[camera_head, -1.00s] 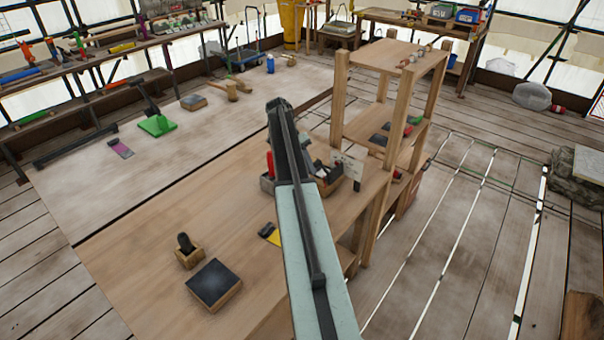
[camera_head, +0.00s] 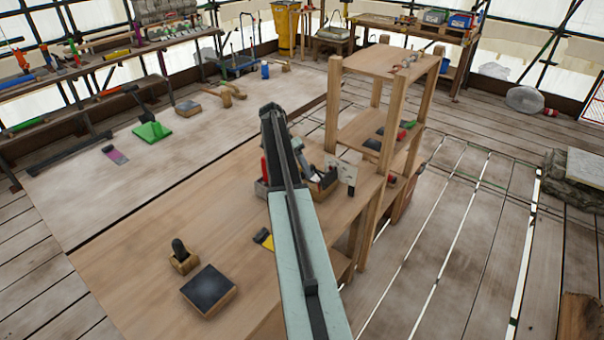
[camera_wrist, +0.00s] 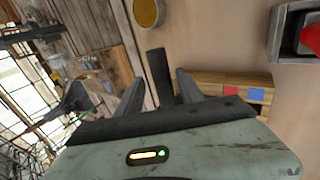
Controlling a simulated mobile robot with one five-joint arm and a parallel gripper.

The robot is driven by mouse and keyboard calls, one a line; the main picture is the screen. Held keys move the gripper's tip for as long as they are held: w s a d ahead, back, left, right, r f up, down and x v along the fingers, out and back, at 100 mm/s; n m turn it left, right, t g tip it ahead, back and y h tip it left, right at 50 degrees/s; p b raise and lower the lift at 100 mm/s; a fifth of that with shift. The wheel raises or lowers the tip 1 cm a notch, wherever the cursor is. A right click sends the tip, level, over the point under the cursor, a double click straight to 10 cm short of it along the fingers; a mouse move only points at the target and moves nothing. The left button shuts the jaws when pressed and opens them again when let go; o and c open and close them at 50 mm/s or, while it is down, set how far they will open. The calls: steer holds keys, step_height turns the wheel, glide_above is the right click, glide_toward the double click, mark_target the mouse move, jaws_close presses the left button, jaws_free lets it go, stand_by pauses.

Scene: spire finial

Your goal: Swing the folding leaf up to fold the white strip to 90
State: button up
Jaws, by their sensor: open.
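My gripper (camera_head: 270,112) reaches out over the workbench (camera_head: 150,235) in the head view, seen from behind. In the wrist view my gripper (camera_wrist: 159,92) has its two dark fingers apart. A dark upright bar (camera_wrist: 157,72) shows between them; I cannot tell whether it is part of the gripper or a separate thing, or whether anything touches it. I cannot make out the folding leaf or the white strip for certain in either view. A small pale plate (camera_head: 342,170) stands beside the shelf, partly behind my arm; I cannot tell what it is.
A wooden shelf (camera_head: 395,75) stands right of my arm. A dark-topped block (camera_head: 208,290) and a small wooden holder (camera_head: 184,262) sit on the near bench. A green object (camera_head: 152,131) and a mallet (camera_head: 220,96) lie farther back. The near left bench is mostly clear.

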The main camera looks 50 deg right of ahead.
steer(key=p+v, duration=0.5)
steer(key=v, duration=0.2)
steer(key=shift+r+p, duration=0.2)
steer(key=shift+p, duration=0.2)
